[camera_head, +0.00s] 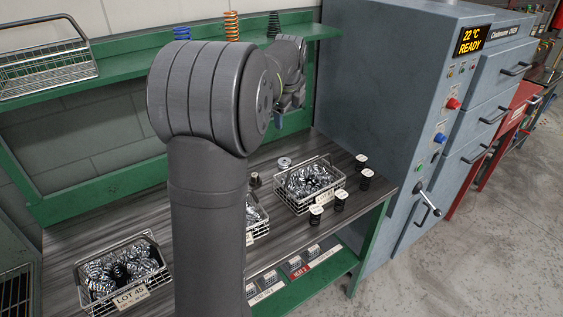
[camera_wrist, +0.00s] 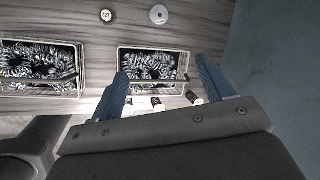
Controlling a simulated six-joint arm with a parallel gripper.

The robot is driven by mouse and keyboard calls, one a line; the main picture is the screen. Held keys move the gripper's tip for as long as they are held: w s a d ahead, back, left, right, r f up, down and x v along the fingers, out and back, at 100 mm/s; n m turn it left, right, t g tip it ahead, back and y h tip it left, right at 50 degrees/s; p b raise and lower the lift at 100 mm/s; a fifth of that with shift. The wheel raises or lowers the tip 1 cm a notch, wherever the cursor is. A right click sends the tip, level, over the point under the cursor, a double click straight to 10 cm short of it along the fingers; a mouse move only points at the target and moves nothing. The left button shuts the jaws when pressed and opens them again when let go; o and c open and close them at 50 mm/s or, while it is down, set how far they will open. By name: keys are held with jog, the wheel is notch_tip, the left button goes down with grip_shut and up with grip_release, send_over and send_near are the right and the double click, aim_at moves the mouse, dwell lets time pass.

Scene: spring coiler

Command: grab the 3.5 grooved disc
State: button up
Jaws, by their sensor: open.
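No "3.5" marking is readable, so I cannot tell which piece is the 3.5 grooved disc. A pale grey disc with a central hole (camera_wrist: 159,14) lies on the bench behind the right basket in the wrist view; it also shows in the head view (camera_head: 284,162). A dark piece with a pale marked top (camera_wrist: 106,15) stands to its left. Several dark pieces with white tops (camera_head: 340,200) stand around the right basket; some show partly hidden behind my gripper in the wrist view. My gripper (camera_wrist: 161,66) is open and empty, above the bench, its fingers over the right basket's sides.
Wire baskets of coiled springs stand on the bench: one right (camera_head: 313,205), one left (camera_head: 108,297), one mostly behind my arm. A green shelf (camera_head: 130,60) holds springs and an empty wire basket (camera_head: 50,75). A blue-grey oven (camera_head: 390,90) closes off the right side.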

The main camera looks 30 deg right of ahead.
notch_tip(320, 180, down, 5)
jog(key=w+n, duration=0.3)
jog(key=n, duration=1.8)
send_near(284, 161)
jog(key=f, duration=0.1)
jog(key=w+f, duration=0.1)
jog(key=f, duration=0.1)
jog(key=shift+w+f+g+h, duration=0.2)
jog(key=shift+w+g+h, duration=0.1)
jog(key=shift+g+h, duration=0.1)
jog(key=shift+x, duration=2.65)
jog(key=shift+s+d, duration=0.1)
jog(key=shift+d, duration=0.1)
jog(key=shift+r, duration=0.1)
jog(key=c, duration=1.2)
